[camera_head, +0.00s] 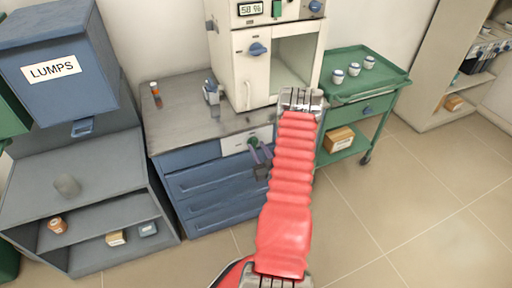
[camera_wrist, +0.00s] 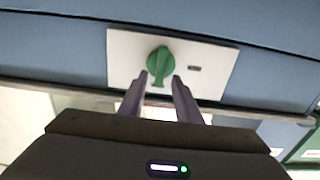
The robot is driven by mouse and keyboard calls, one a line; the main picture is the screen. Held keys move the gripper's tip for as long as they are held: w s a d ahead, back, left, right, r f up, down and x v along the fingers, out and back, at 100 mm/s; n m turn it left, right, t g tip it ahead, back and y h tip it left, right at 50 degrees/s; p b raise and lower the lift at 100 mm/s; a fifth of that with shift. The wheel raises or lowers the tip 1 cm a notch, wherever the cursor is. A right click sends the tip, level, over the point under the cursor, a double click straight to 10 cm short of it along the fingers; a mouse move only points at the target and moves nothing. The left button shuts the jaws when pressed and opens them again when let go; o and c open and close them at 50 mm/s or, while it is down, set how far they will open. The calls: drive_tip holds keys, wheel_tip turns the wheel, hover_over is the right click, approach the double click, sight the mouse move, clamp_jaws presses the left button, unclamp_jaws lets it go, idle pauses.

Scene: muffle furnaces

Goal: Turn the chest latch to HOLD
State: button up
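The chest latch is a green knob (camera_wrist: 160,62) on a white plate (camera_wrist: 215,62) on the blue chest front. The latch also shows in the head view (camera_head: 253,142), below the counter edge. My gripper (camera_wrist: 160,80) is open, its two dark fingers apart with their tips at either side of the knob's lower end. I cannot tell whether they touch it. In the head view my gripper (camera_head: 262,154) is partly hidden by my red arm.
A cream furnace (camera_head: 240,70) with its chamber showing stands on the grey counter (camera_head: 185,120). A green cart (camera_head: 345,88) with three small cups stands to the right. A blue LUMPS bin (camera_head: 60,75) and grey shelves (camera_head: 35,200) stand left. Floor in front is clear.

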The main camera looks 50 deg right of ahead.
drive_tip(key=shift+x, duration=0.85)
